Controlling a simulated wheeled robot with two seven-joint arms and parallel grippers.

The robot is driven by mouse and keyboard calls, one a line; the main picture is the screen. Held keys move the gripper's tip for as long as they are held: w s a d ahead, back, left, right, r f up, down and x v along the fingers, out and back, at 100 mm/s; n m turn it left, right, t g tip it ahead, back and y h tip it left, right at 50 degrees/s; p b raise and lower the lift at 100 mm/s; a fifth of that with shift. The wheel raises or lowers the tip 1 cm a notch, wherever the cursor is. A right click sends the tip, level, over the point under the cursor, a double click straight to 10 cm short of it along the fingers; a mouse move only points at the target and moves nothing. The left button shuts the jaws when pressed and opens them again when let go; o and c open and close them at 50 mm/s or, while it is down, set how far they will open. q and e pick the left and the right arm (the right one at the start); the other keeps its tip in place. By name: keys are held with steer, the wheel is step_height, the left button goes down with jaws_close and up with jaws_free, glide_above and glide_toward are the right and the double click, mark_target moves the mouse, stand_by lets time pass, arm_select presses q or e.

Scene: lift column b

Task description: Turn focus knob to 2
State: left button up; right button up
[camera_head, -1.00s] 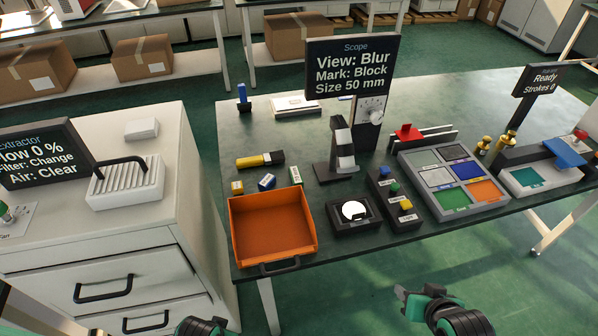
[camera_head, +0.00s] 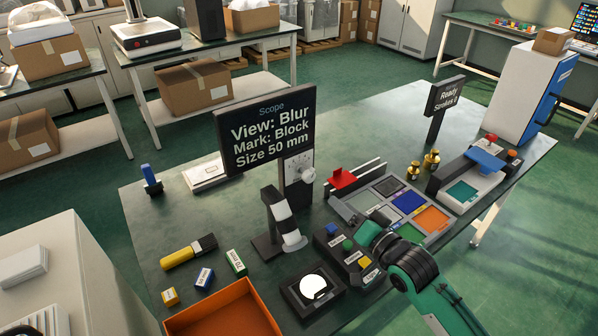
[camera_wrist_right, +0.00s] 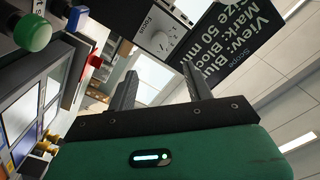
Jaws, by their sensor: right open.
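The focus knob (camera_head: 307,175) is a pale round knob on a light plate on the dark post under the Scope screen (camera_head: 266,128). The screen reads "View: Blur, Mark: Block, Size 50 mm". In the right wrist view the plate is labelled "Focus", and the knob (camera_wrist_right: 160,42) shows beyond the fingertips; its pointer setting is too small to read. My right gripper (camera_head: 361,211) is open and empty, to the right of and nearer than the knob, apart from it. Its two dark fingers (camera_wrist_right: 160,72) also show in the right wrist view. My left gripper is out of view.
The microscope (camera_head: 283,222) stands left of my right gripper. A button box (camera_head: 345,256) lies just below it, and a tray of coloured compartments (camera_head: 436,218) lies right of it. An orange bin (camera_head: 225,310) is at the front left.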

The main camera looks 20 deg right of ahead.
mark_target(311, 178)
steer(key=p+x, duration=0.1)
steer(key=x, duration=1.2)
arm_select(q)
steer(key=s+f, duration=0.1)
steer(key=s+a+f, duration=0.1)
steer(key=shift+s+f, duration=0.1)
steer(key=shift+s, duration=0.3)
arm_select(e)
steer(key=shift+w+f, duration=0.1)
steer(key=shift+w, duration=0.1)
steer(key=c, duration=1)
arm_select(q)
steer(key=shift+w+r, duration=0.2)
